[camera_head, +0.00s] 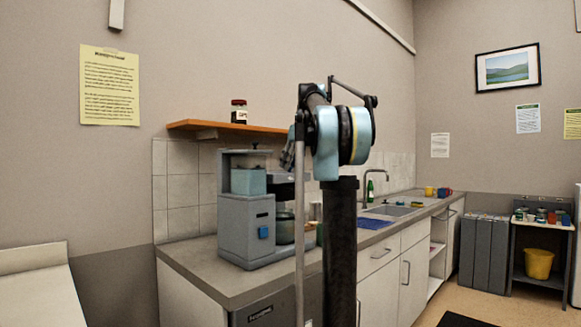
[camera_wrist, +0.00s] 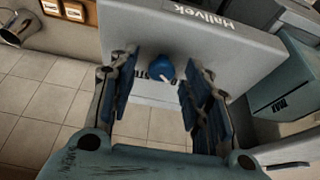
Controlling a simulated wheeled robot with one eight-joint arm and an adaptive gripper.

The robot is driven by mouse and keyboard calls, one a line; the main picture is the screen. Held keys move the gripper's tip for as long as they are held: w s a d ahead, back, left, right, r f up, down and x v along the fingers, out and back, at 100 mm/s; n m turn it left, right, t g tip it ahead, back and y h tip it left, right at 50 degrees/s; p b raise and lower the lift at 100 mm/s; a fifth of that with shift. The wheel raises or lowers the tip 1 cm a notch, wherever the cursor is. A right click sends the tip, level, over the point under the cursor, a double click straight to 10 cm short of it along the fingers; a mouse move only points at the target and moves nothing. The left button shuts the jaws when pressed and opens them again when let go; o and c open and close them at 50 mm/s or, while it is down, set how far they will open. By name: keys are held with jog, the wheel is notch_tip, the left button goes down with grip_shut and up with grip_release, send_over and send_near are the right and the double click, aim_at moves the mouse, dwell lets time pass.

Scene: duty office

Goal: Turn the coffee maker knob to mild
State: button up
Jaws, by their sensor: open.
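The grey coffee maker (camera_head: 246,232) stands on the counter in the head view. In the wrist view its pale grey panel (camera_wrist: 235,48) shows upside-down lettering. A round blue knob (camera_wrist: 161,66) with a white pointer sits on that panel; dark print beside it is partly hidden and I cannot read the setting. My gripper (camera_wrist: 161,72) is open, with one dark finger on each side of the knob in the picture. The knob appears between the fingers and I see no contact. In the head view my arm covers part of the coffee maker, and the fingers cannot be made out.
The counter (camera_head: 205,273) runs right to a sink (camera_head: 389,210) and a blue mat (camera_head: 374,223). A wooden shelf (camera_head: 219,131) with a jar (camera_head: 239,111) hangs above the coffee maker. A metal jug (camera_wrist: 18,30) shows top left in the wrist view.

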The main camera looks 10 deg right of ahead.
jog(key=v, duration=1.2)
jog(key=shift+f, duration=0.1)
jog(key=s+a+f+m+h, duration=0.1)
jog(key=s+f+m, duration=0.1)
jog(key=s+f, duration=1.1)
jog(key=s+a+f+m+g, duration=0.1)
jog(key=s+f, duration=1.2)
jog(key=f, duration=1.4)
jog(key=s+a+f+m+h, duration=0.1)
jog(key=s+f+m, duration=0.3)
jog(key=s+f, duration=0.9)
notch_tip(320, 180, down, 7)
jog(key=shift+s+a+f+h, duration=0.2)
jog(key=shift+s+a+h, duration=0.1)
jog(key=shift+s, duration=0.1)
jog(key=shift+w, duration=0.1)
jog(key=shift+w+f, duration=0.2)
jog(key=shift+w, duration=0.15)
